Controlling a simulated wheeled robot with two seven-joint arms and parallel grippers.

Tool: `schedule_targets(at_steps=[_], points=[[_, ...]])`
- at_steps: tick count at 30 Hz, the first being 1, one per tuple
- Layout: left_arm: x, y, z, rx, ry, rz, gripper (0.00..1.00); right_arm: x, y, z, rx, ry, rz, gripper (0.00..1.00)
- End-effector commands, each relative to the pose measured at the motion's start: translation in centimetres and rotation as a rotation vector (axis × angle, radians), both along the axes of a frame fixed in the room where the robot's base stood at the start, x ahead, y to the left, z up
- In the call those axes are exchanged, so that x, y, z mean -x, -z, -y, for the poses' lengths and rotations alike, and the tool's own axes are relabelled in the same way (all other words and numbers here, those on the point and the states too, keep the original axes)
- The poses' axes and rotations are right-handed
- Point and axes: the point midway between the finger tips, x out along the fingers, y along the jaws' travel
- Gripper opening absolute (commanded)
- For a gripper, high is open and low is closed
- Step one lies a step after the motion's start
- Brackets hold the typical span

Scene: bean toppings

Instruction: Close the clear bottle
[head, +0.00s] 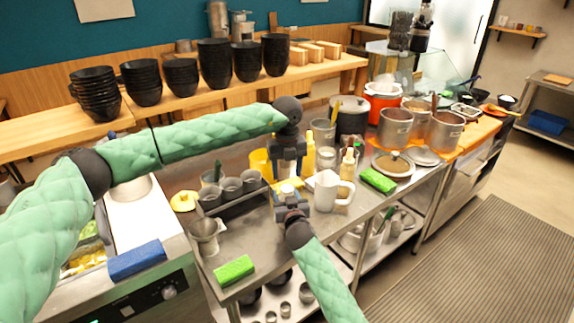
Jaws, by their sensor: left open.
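A small see-through bottle (347,165) with a pale yellow top stands on the steel counter behind the white pitcher (327,192). It looks like the clear bottle; I cannot tell whether its top is closed. My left gripper (287,184) points down at the counter's middle, left of the pitcher, and is open. A small yellow patch shows at its fingertips; I cannot tell what it is. My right gripper (289,203) comes up from the front, just below the left one, and the two nearly meet. Its fingers are too small and overlapped to read.
A rack of metal cups (231,187) stands left of the grippers. A yellow bottle (310,152) is close behind. Green sponges (234,270) (378,180) lie at the front and right. Steel pots (395,128) crowd the back right.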

Motion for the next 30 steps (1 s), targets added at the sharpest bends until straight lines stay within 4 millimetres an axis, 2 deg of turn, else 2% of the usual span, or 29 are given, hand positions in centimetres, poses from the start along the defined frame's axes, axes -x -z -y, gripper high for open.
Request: schedule_targets(at_steps=[10,15,22,23,29,30], points=[[0.0,4.7,0.0,0.001,0.000,-0.001,0.56,0.0,0.0,0.0,0.000,0.000,0.000,0.00],[0.0,5.5,0.0,0.001,0.000,0.000,0.56,0.0,0.0,0.0,0.000,0.000,0.000,0.00],[0.0,5.6,0.0,0.001,0.000,0.000,0.56,0.0,0.0,0.0,0.000,0.000,0.000,0.00],[0.0,5.6,0.0,0.001,0.000,0.000,0.52,0.0,0.0,0.0,0.000,0.000,0.000,0.00],[0.0,5.6,0.0,0.001,0.000,0.000,0.13,0.0,0.0,0.0,0.000,0.000,0.000,0.00],[0.0,5.6,0.0,0.001,0.000,0.000,0.11,0.0,0.0,0.0,0.000,0.000,0.000,0.00]])
